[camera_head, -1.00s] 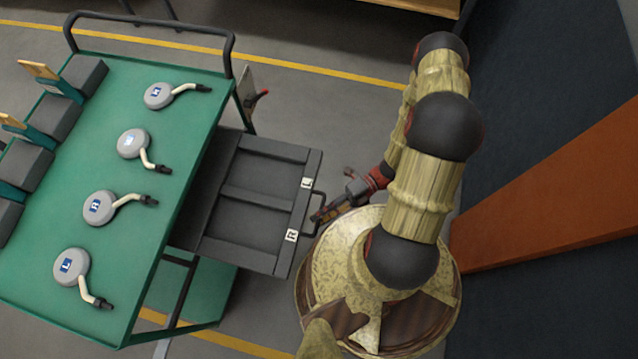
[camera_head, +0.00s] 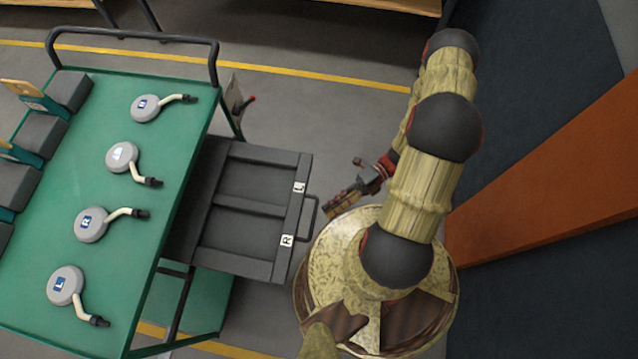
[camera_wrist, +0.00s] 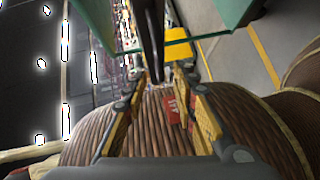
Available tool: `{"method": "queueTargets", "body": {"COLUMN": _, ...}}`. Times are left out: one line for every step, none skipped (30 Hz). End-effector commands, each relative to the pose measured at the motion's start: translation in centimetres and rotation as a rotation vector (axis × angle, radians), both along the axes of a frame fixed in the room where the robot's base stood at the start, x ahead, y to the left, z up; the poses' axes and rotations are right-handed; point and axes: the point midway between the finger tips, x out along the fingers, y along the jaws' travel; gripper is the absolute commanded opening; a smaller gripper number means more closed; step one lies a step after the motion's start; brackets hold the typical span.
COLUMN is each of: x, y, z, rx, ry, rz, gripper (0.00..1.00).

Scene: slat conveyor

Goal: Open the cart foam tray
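The dark grey foam tray (camera_head: 250,213) extends out from the right side of the green cart (camera_head: 135,68), below the cart's top. It has divided, empty-looking compartments and white labels marked L and R along its right edge. A dark bar handle (camera_head: 309,218) is on that edge. My gripper (camera_head: 338,208) is just right of the handle, with a small gap between them in the head view. In the wrist view, the yellow-padded fingers (camera_wrist: 165,118) are spread apart, with nothing visibly clamped. A dark bar (camera_wrist: 152,40) shows beyond them; I cannot tell what it is.
Several grey round parts with curved stems, such as one marked R (camera_head: 91,223), lie on the cart top. Grey blocks (camera_head: 70,91) stand along its left side. A black push rail (camera_head: 135,34) rises at the far end.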

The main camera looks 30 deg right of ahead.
Motion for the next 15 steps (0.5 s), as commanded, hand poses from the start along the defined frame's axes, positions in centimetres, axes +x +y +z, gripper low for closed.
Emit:
{"method": "queueTargets", "body": {"x": 0.1, "y": -1.0, "z": 0.1, "rx": 0.0, "ry": -0.001, "rz": -0.003, "gripper": 0.28}}
{"method": "queueTargets", "body": {"x": 0.2, "y": -1.6, "z": 0.2, "rx": 0.001, "ry": 0.0, "rz": -0.003, "gripper": 0.28}}
{"method": "queueTargets", "body": {"x": 0.2, "y": -2.2, "z": 0.3, "rx": 0.0, "ry": 0.0, "rz": -0.003, "gripper": 0.28}}
{"method": "queueTargets", "body": {"x": 0.3, "y": -2.7, "z": 0.3, "rx": -0.001, "ry": 0.0, "rz": -0.002, "gripper": 0.28}}
{"method": "queueTargets", "body": {"x": 0.3, "y": -3.1, "z": 0.4, "rx": 0.0, "ry": -0.001, "rz": -0.001, "gripper": 0.28}}
{"method": "queueTargets", "body": {"x": 0.3, "y": -3.5, "z": 0.5, "rx": 0.001, "ry": 0.0, "rz": -0.001, "gripper": 0.28}}
{"method": "queueTargets", "body": {"x": 0.3, "y": -3.8, "z": 0.5, "rx": 0.001, "ry": 0.001, "rz": -0.002, "gripper": 0.28}}
{"method": "queueTargets", "body": {"x": 0.4, "y": -4.1, "z": 0.5, "rx": 0.001, "ry": 0.001, "rz": -0.002, "gripper": 0.28}}
{"method": "queueTargets", "body": {"x": 0.4, "y": -4.4, "z": 0.6, "rx": 0.001, "ry": 0.001, "rz": -0.001, "gripper": 0.28}}
{"method": "queueTargets", "body": {"x": 0.4, "y": -4.5, "z": 0.6, "rx": 0.001, "ry": 0.001, "rz": 0.0, "gripper": 0.28}}
{"method": "queueTargets", "body": {"x": 0.4, "y": -4.7, "z": 0.6, "rx": 0.001, "ry": 0.001, "rz": 0.0, "gripper": 0.28}}
{"method": "queueTargets", "body": {"x": 0.4, "y": -4.8, "z": 0.7, "rx": 0.001, "ry": 0.001, "rz": 0.001, "gripper": 0.28}}
{"method": "queueTargets", "body": {"x": 0.4, "y": -4.8, "z": 0.7, "rx": 0.001, "ry": 0.001, "rz": 0.001, "gripper": 0.28}}
{"method": "queueTargets", "body": {"x": 0.4, "y": -4.9, "z": 0.7, "rx": 0.002, "ry": 0.001, "rz": 0.001, "gripper": 0.28}}
{"method": "queueTargets", "body": {"x": 0.4, "y": -4.9, "z": 0.7, "rx": 0.002, "ry": 0.001, "rz": 0.001, "gripper": 0.28}}
